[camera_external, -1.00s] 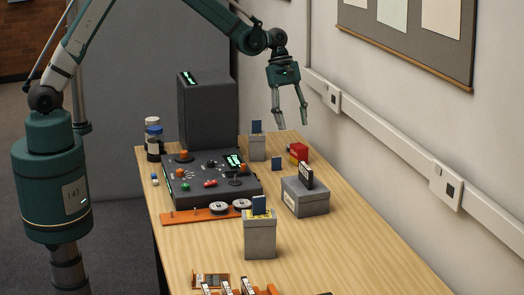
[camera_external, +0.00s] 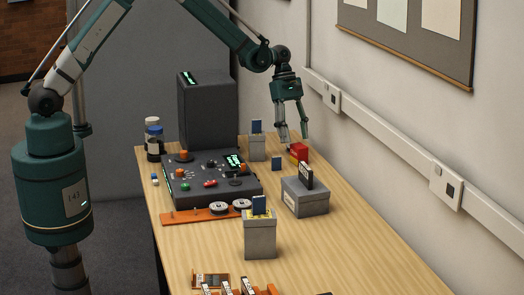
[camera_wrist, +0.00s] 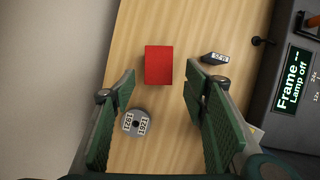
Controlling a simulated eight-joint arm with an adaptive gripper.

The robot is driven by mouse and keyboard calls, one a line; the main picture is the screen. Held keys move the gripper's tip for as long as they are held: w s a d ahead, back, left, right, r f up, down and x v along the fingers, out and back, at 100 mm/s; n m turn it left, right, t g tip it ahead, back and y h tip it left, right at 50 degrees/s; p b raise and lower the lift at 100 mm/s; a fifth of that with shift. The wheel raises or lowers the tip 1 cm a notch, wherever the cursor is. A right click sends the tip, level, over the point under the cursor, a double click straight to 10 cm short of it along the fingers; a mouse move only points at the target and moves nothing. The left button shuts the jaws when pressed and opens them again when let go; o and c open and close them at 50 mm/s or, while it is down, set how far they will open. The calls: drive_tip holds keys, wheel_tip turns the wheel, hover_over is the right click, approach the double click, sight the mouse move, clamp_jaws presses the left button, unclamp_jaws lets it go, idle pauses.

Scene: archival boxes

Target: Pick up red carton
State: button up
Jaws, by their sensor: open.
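The red carton (camera_external: 299,151) stands on the wooden table, toward its right edge near the wall. In the wrist view the red carton (camera_wrist: 159,65) appears as a red box ahead of the fingertips and roughly between them. My gripper (camera_external: 293,139) is just above and at the carton in the external view, pointing down. In the wrist view my gripper (camera_wrist: 158,92) has its two green-padded fingers apart, with nothing held between them. I cannot tell the exact height of the fingertips over the carton.
A round labelled reel (camera_wrist: 135,123) lies close to the carton, and a small dark labelled item (camera_wrist: 215,58) lies beside it. A grey box (camera_external: 306,197) stands in front, a control console (camera_external: 215,180) to the left, and another grey box (camera_external: 257,149) nearby. The wall (camera_external: 400,160) is close on the right.

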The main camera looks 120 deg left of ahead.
sight(299, 152)
drive_tip(key=shift+x, duration=1.05)
drive_tip(key=shift+x, duration=2.55)
drive_tip(key=shift+w, duration=0.2)
drive_tip(key=shift+c, duration=0.3)
drive_tip(key=c, duration=1)
